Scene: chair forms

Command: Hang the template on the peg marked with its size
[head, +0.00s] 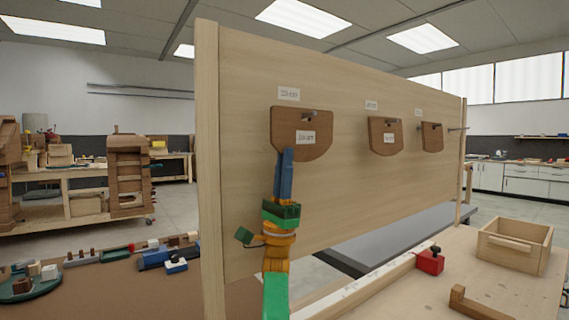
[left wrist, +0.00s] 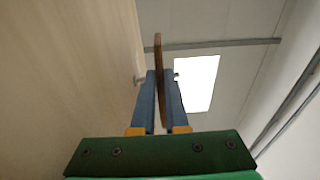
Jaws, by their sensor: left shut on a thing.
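The template (head: 290,145), a brown wooden plate with a rounded bottom and a white size label, is upright in front of the board at its leftmost peg (head: 309,115). The peg tip shows in front of the plate's upper part. A white label (head: 289,93) is above it; both labels are too small to read surely. My left gripper (head: 286,158) is shut on the template's lower edge. In the left wrist view the template (left wrist: 158,60) is edge-on between the blue fingers, apart from the board, with peg parts (left wrist: 139,81) showing on both sides. My right gripper is out of view.
The upright wooden board (head: 330,200) carries two smaller brown templates, a middle one (head: 385,138) and a right one (head: 432,137), on pegs with labels above. An open wooden box (head: 515,246) and a red block (head: 430,262) are on the bench at right.

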